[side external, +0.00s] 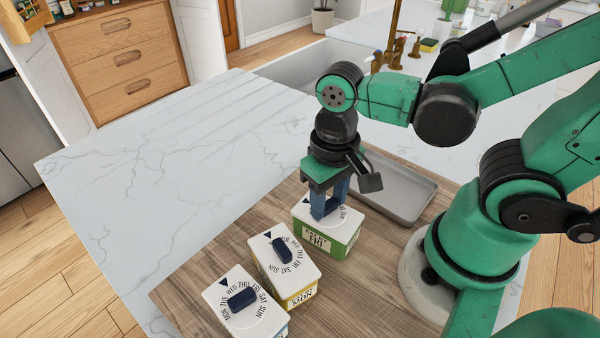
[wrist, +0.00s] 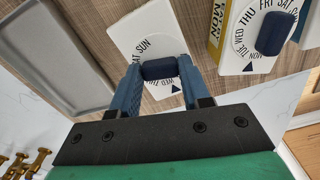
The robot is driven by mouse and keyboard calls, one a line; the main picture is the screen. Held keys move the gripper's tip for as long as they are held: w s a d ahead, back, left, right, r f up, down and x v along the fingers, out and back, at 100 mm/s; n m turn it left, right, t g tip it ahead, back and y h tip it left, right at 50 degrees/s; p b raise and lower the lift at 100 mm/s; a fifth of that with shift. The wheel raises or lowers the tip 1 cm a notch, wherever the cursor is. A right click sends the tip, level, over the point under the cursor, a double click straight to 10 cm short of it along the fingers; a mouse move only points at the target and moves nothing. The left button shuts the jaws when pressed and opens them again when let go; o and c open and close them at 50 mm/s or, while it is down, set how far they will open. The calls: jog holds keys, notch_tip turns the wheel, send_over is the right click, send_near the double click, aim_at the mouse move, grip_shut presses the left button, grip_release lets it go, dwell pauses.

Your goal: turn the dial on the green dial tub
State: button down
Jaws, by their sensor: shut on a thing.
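The green dial tub (side external: 345,236) stands at the back of a row of tubs on the wooden board, with a white top and green sides. My gripper (side external: 331,204) points down over its top, its blue fingers closed about the dial. In the wrist view my gripper (wrist: 160,75) has a finger on each side of the dark blue dial (wrist: 158,69) and is shut on it. The white top (wrist: 139,32) with day letters and a dark triangle shows around the dial. The fingers hide part of the lettering.
A yellow dial tub (side external: 305,282) and a blue dial tub (side external: 265,320) stand in front on the wooden board (side external: 200,275). A grey tray (side external: 400,192) lies behind the green tub. The marble counter (side external: 150,170) to the left is clear.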

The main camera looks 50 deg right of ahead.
aim_at(329, 202)
jog(key=shift+c, duration=2)
grip_release()
jog(key=shift+r, duration=2.8)
